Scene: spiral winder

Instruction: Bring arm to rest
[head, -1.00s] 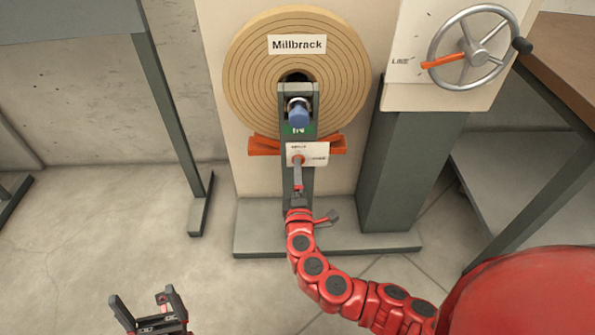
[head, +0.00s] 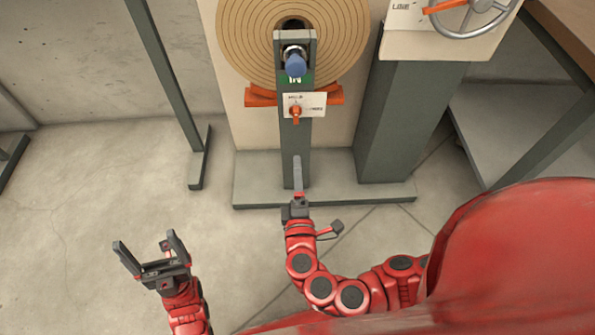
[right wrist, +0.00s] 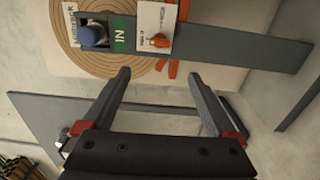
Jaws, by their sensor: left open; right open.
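My right gripper (head: 297,172) is seen edge-on in the head view, below the small white plate (head: 318,104) with the orange knob (head: 295,112). It is apart from the knob. In the right wrist view its fingers (right wrist: 160,76) are spread and nothing is between them; the orange knob (right wrist: 160,40) shows beyond them. My left gripper (head: 150,243) is open and empty at the lower left, over bare floor.
The winder's grey post (head: 297,145) carries a blue knob (head: 296,65) and a green label in front of a tan spiral disc (head: 240,45). A handwheel (head: 485,18) is at upper right. A dark-framed bench (head: 560,50) stands right.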

